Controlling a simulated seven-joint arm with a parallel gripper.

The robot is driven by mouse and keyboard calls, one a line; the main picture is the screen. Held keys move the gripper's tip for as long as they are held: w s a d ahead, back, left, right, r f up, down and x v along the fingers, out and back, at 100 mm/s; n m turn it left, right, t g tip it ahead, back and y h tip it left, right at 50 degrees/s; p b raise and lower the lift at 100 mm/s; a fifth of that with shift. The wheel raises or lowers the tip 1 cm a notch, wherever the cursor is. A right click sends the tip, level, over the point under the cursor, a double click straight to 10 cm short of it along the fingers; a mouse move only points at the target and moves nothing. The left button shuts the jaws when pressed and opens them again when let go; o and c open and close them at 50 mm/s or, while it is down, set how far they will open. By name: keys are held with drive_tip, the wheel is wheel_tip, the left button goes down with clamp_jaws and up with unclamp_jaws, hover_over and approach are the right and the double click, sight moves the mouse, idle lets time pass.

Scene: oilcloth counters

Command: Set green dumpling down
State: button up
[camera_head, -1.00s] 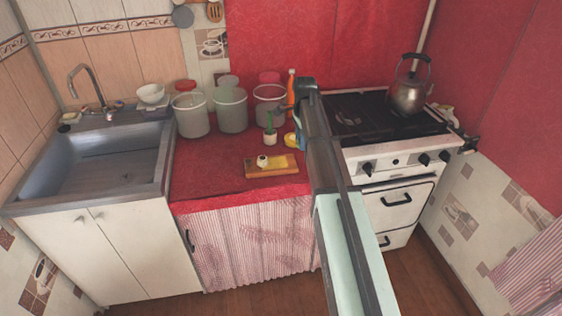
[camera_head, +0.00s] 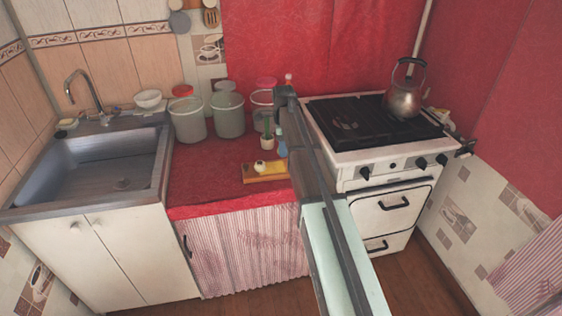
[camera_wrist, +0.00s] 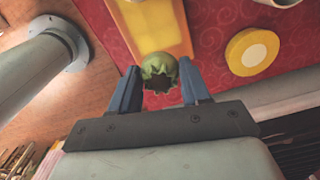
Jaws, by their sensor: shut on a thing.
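The green dumpling (camera_wrist: 161,70) is round with a jagged, dark opening facing the wrist camera. My gripper (camera_wrist: 159,78) is shut on it, with one blue finger on each side. In the wrist view the dumpling overlaps the near end of a yellow-topped board (camera_wrist: 150,28); I cannot tell how high it is above the red counter. There, a blue finger (camera_head: 282,146) shows behind the board, and my arm hides the dumpling.
A round yellow item with a pale middle (camera_wrist: 252,52) lies right of the board in the wrist view. A green plant in a small pot (camera_head: 267,142) and several canisters (camera_head: 228,118) stand behind the board. Red counter (camera_head: 207,180) left of it is clear; the stove (camera_head: 390,150) is right.

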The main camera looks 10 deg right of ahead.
sight(283, 167)
drive_tip(key=shift+f, duration=3.15)
drive_tip(key=o, duration=0.6)
drive_tip(key=shift+f, duration=0.15)
wheel_tip(283, 167, up, 12)
drive_tip(key=shift+r, duration=0.2)
